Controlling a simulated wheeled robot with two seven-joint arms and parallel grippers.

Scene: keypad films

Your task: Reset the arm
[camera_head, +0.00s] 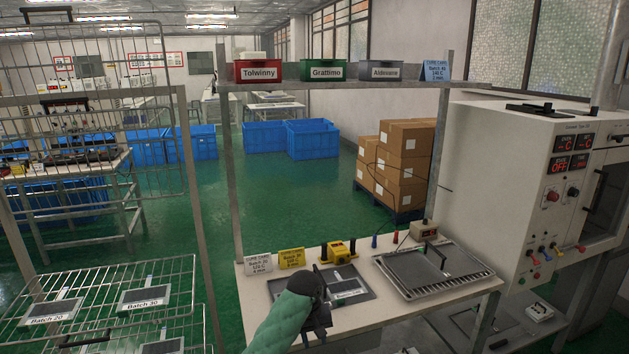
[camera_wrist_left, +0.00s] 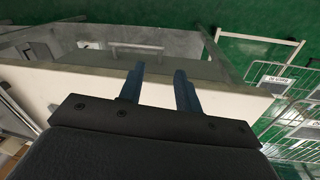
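My left arm comes in at the bottom of the head view, in a green sleeve with a black wrist. My left gripper (camera_head: 317,322) hangs over the front edge of the bench, in front of a grey tray (camera_head: 366,283) with a dark film sheet (camera_head: 347,290). In the left wrist view the two fingers of the left gripper (camera_wrist_left: 159,73) stand apart with nothing between them. The white bench edge (camera_wrist_left: 80,85) passes behind them. My wrist hides part of the tray in the head view.
A press plate (camera_head: 430,262) lies on the bench's right side, beside a white control machine (camera_head: 520,165). Yellow (camera_head: 291,258) and white (camera_head: 258,264) cards stand at the back left. A wire rack (camera_head: 100,290) with labelled film sheets stands left. Red (camera_head: 259,71), green and grey bins sit on the upper shelf.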

